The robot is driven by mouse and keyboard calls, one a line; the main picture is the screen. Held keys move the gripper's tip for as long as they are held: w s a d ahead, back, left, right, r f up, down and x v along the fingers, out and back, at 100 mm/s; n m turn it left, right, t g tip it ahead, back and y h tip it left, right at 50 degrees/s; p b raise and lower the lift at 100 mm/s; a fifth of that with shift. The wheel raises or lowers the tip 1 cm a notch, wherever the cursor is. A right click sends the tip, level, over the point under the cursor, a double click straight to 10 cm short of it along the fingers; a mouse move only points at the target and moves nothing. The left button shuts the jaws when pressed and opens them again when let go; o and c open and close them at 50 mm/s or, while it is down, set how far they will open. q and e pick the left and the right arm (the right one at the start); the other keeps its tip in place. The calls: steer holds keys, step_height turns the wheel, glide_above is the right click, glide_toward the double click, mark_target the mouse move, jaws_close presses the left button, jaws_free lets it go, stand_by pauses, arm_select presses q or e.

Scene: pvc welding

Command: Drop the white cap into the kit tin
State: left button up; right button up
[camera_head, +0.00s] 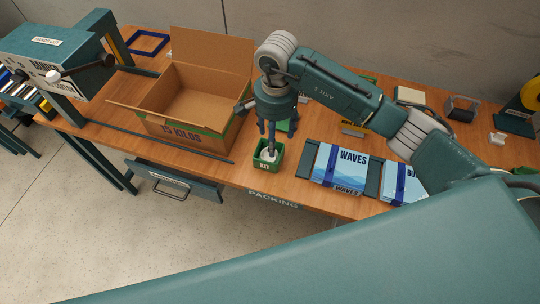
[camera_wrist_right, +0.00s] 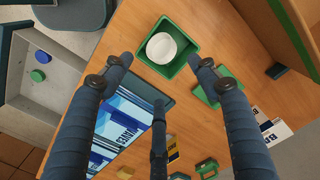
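The small green kit tin (camera_head: 264,163), labelled KIT, stands near the front edge of the bench. In the right wrist view the tin (camera_wrist_right: 146,57) is open at the top. The round white cap (camera_wrist_right: 161,48) lies inside it; in the head view a bit of the white cap (camera_head: 267,155) shows between the fingers. My right gripper (camera_head: 271,146) points down over the tin. In the right wrist view its fingers (camera_wrist_right: 163,66) are spread apart, with nothing held between them. My left gripper is in neither view.
An open cardboard box (camera_head: 187,137) stands left of the tin. Blue WAVES packs (camera_head: 340,168) lie on a dark rack to its right.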

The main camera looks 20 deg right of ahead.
step_height(320, 180, up, 12)
stand_by(0.6)
stand_by(0.4)
